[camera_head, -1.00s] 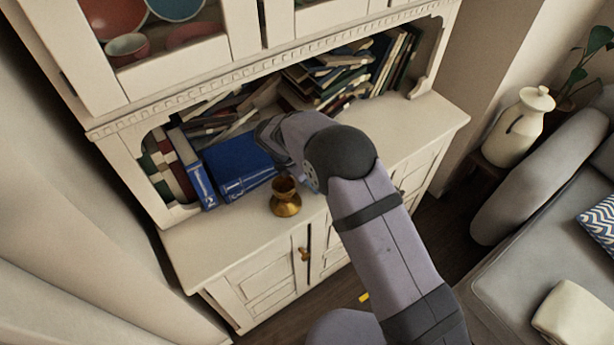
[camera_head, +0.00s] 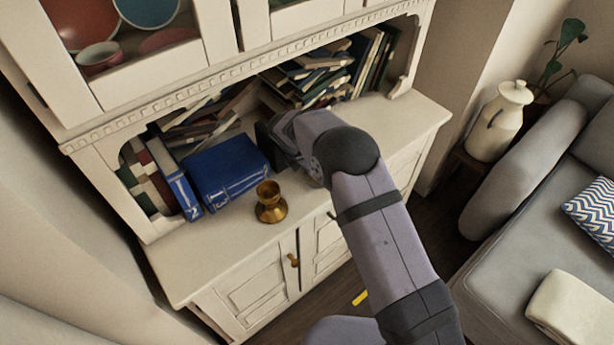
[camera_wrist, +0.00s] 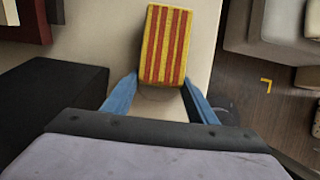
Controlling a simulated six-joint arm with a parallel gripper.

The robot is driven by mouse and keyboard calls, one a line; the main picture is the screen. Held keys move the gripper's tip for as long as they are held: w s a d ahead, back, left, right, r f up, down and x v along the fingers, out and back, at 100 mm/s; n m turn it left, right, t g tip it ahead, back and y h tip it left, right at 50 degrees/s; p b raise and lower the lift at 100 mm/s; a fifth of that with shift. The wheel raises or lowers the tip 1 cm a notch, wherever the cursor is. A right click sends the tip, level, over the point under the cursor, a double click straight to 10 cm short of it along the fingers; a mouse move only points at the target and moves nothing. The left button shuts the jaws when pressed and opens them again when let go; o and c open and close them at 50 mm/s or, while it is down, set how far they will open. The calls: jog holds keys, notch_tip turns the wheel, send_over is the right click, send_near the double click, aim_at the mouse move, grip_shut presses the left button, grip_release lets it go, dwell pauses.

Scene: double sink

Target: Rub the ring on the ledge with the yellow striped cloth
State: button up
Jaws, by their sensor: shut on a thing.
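The yellow cloth with red stripes (camera_wrist: 166,45) shows in the wrist view as a flat, block-like pad at the fingertips of my gripper (camera_wrist: 160,80). My gripper is shut on it, one blue finger at each side of its near end. The cloth is over the pale ledge (camera_wrist: 110,35); I cannot tell whether it touches. A faint brownish curved mark (camera_wrist: 158,93), perhaps part of the ring, shows on the ledge between the fingers. In the head view the ledge (camera_head: 225,235) runs along the cabinet, and my arm hides the cloth, the fingertips and any ring.
A brass goblet (camera_head: 270,204) stands on the ledge left of my arm. Blue books (camera_head: 228,170) are behind it, and a dark block (camera_head: 270,146) is beside my wrist. Heaped books (camera_head: 310,78) fill the shelf behind. The ledge right of my arm (camera_head: 405,125) looks clear.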

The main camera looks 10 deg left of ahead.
jog(key=shift+w+d+f, duration=0.1)
jog(key=shift+w+d, duration=0.75)
jog(key=shift+d, duration=0.05)
jog(key=shift+f+b, duration=0.2)
jog(key=shift+b, duration=0.45)
jog(key=shift+s+a+r+p, duration=0.3)
jog(key=shift+s+a+p, duration=0.15)
jog(key=shift+s+a, duration=0.4)
jog(key=shift+s+a+p, duration=0.5)
jog(key=shift+s+a, duration=2.4)
notch_tip(320, 180, up, 3)
jog(key=shift+a+f+p, duration=0.1)
jog(key=shift+p, duration=0.7)
jog(key=shift+r+p, duration=0.65)
notch_tip(320, 180, up, 4)
jog(key=p, duration=0.3)
